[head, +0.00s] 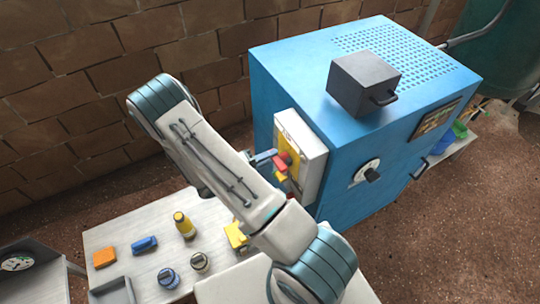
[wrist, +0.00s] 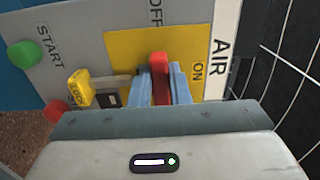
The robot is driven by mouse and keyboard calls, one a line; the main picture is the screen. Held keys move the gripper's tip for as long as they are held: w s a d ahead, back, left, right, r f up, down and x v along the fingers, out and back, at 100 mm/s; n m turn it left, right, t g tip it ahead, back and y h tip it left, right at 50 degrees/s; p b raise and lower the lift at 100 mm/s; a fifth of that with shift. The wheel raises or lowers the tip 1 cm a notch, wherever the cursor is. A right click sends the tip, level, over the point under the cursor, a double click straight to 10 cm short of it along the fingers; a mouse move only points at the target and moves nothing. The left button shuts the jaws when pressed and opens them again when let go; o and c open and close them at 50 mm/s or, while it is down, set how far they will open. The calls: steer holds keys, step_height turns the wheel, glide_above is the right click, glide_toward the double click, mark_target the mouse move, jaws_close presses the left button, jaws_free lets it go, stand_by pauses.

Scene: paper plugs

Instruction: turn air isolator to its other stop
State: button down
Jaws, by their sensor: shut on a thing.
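The air isolator's red handle (wrist: 160,78) stands out from a yellow plate (wrist: 125,48) on a grey panel, beside the word AIR. OFF is printed above the handle in the wrist view, and ON to its right. My gripper (wrist: 161,82) has its blue-grey fingers on both sides of the handle and is shut on it. In the head view the red handle (head: 284,160) shows on the panel box (head: 313,160), with my gripper (head: 268,159) at it. My fingers and wrist hide the handle's lower part, so I cannot tell which stop it is at.
A yellow lock-like block (wrist: 79,88) sits left of the handle, close to my fingers. A green START button (wrist: 25,54) is further left. The panel box is on a blue cabinet (head: 370,130). A table (head: 130,235) with bottles and small items stands below my arm.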

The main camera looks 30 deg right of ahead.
stand_by(0.3)
steer(key=c, duration=1.4)
jaws_free()
steer(key=shift+o, duration=0.2)
steer(key=a+b, duration=0.3)
steer(key=a, duration=1.1)
steer(key=shift+s, duration=0.25)
steer(key=shift+d, duration=0.1)
